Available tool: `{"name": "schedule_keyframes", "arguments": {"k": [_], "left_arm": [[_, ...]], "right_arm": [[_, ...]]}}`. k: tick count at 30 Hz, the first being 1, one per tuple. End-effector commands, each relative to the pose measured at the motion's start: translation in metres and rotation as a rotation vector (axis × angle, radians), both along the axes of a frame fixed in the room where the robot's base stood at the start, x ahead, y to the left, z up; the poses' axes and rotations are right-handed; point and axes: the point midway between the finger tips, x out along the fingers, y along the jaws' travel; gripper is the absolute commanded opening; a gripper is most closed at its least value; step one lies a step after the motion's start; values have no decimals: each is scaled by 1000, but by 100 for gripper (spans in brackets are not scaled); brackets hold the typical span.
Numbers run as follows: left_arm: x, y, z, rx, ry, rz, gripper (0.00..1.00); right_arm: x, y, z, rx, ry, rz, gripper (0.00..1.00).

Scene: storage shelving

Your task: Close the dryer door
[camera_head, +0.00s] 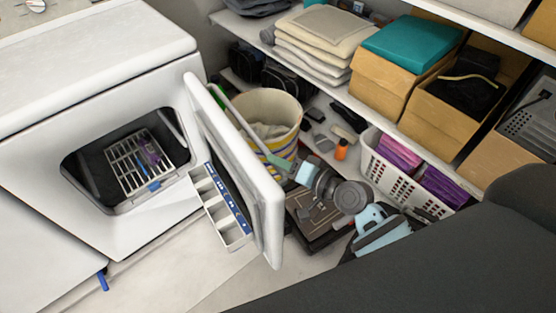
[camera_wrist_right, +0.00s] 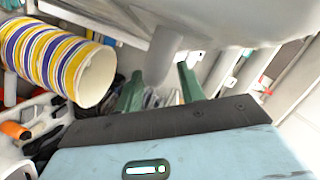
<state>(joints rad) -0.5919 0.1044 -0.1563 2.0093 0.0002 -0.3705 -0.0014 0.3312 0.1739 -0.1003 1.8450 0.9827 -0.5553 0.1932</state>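The white dryer (camera_head: 100,110) stands at the left with its door (camera_head: 262,185) swung wide open, jutting out to the right of the opening. Inside the dark opening is a white rack (camera_head: 135,165) with a small purple item. My right gripper (camera_head: 277,161) is on the outer side of the door, close to its far face. My left gripper is not in view.
A white compartmented tray (camera_head: 215,205) sits by the door's inner side. A striped bucket (camera_head: 268,110) stands behind the door, also in the right wrist view (camera_wrist_right: 60,55). A white basket (camera_head: 400,175) and shelves with boxes (camera_head: 395,80) are at the right. Floor in front looks clear.

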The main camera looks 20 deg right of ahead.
Motion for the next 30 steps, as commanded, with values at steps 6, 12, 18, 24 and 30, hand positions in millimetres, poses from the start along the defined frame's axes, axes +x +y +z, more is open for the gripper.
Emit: {"name": "schedule_keyframes", "arguments": {"k": [6,12,18,24,30], "left_arm": [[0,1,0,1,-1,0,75],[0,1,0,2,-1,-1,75],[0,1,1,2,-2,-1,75],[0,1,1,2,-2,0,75],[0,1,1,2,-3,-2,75]], "right_arm": [[11,8,-3,-1,0,1,39],[12,8,-4,-1,1,2,39],[12,8,-3,-1,0,1,20],[12,8,-4,-1,0,1,0],[12,8,-4,-1,1,1,0]]}}
